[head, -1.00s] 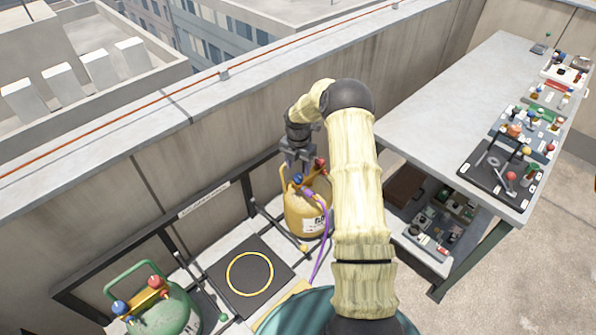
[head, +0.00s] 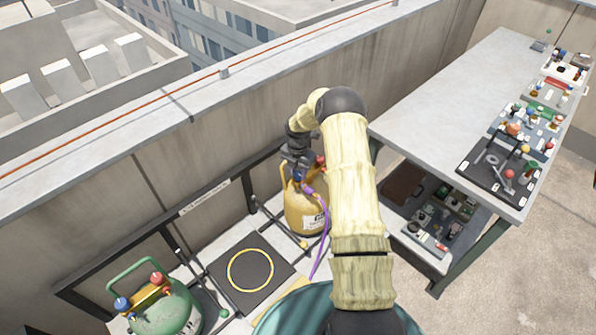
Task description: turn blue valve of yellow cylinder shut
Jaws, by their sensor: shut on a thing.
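The yellow cylinder (head: 304,214) stands upright by the wall, with a purple hose (head: 325,235) running down from its top. Its blue valve (head: 297,179) shows just under my gripper (head: 297,174), on the left side of the cylinder's top. A red valve (head: 320,161) sits to the right of it, partly beside my wrist. My gripper points down and is shut on the blue valve. The fingertips are small and partly hidden, so how far the valve is turned cannot be told.
A green cylinder (head: 165,312) with blue and red valves stands at lower left. A black mat (head: 222,270) with a yellow ring (head: 250,289) lies between the cylinders. A grey workbench (head: 440,110) with trays of parts is on the right. The parapet wall (head: 200,150) stands behind.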

